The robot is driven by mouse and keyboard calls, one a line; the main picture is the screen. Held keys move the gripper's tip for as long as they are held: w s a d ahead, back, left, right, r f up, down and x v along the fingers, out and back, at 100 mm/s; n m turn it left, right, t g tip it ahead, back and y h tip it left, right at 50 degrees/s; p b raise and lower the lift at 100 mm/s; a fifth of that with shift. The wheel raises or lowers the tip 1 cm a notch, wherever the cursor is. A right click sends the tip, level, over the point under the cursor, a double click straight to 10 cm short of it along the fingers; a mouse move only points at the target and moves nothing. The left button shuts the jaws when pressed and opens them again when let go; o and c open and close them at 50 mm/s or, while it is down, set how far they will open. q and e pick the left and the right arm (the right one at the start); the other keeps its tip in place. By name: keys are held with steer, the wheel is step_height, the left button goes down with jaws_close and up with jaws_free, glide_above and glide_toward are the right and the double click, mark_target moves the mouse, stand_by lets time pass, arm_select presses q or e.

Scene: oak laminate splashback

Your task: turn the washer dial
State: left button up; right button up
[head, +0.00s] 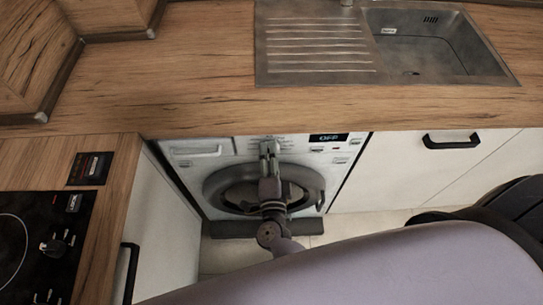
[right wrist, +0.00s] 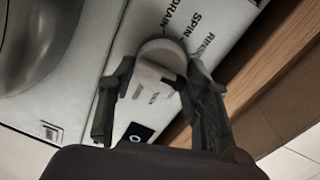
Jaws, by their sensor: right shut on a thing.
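The white washer (head: 222,160) stands under the counter, its round door (head: 215,186) shut. Its dial is on the front panel and is mostly hidden by my right gripper (head: 268,150) in the head view. In the right wrist view the pale round dial (right wrist: 163,48) shows beside printed words such as SPIN and DRAIN. My right gripper (right wrist: 158,78) has a finger on each side of the dial and is shut on it. The lit display (head: 328,138) reads OFF. My left gripper is not in view.
A wooden counter (head: 180,85) overhangs the washer, with a steel sink (head: 425,45) on it. A cooktop (head: 25,245) is at the left. White cabinet doors with black handles (head: 450,140) flank the washer. Pale floor tiles show below it.

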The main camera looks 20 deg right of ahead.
steer(key=shift+m, duration=0.4)
steer(key=o, duration=1.2)
steer(key=shift+c, duration=0.2)
steer(key=f+v, duration=0.1)
steer(key=v, duration=1.1)
steer(key=shift+r, duration=0.45)
